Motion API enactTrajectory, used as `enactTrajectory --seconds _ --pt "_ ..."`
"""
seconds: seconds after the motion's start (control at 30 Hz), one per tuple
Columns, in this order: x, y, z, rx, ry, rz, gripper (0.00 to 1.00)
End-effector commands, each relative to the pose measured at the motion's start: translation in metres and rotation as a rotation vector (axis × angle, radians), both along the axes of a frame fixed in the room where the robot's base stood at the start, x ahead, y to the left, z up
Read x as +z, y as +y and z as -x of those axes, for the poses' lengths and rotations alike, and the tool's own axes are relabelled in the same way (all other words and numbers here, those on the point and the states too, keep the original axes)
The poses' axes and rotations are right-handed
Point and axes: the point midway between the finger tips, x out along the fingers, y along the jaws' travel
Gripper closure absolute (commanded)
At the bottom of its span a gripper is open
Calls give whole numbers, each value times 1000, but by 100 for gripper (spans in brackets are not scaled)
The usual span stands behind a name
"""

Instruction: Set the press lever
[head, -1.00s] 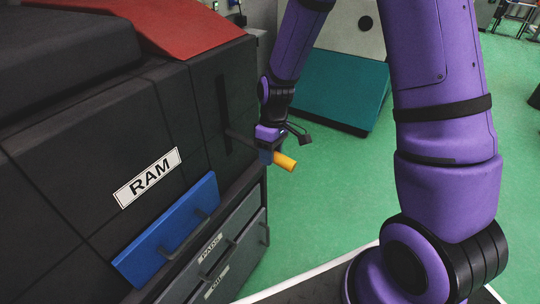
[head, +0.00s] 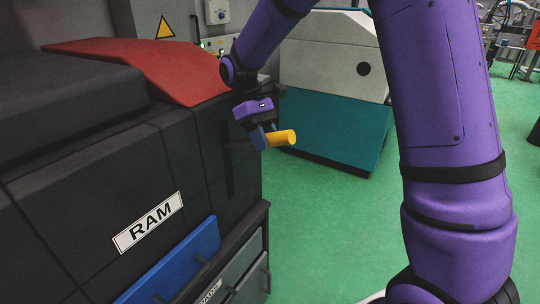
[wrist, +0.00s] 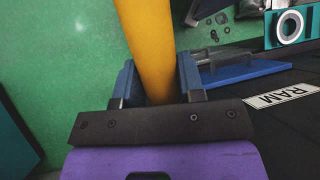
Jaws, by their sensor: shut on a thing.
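The press lever has a yellow cylindrical handle (head: 282,138) that sticks out to the right from the side of the black press (head: 90,180). My gripper (head: 262,138) is shut on this handle, with its blue fingers on either side of it. In the wrist view the handle (wrist: 150,40) runs up between the two fingers of my gripper (wrist: 157,80). The dark lever arm behind the handle is mostly hidden by my gripper. A dark upright slot (head: 230,175) shows on the press face below the handle.
A RAM label (head: 148,222) and a blue panel with handles (head: 180,262) are on the press front, above grey drawers (head: 240,275). A red sloped cover (head: 150,65) lies on top. A white and teal machine (head: 335,125) stands behind.

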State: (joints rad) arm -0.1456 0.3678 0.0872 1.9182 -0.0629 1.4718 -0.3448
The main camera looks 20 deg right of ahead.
Motion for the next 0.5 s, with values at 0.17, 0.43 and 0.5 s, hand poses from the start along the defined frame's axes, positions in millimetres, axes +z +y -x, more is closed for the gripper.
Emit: enactTrajectory --seconds 0.17,0.43,0.5 --pt "10 3 -4 0 26 19 100" --pt "15 4 -6 -1 32 24 100" --pt "15 4 -6 -1 31 24 100"
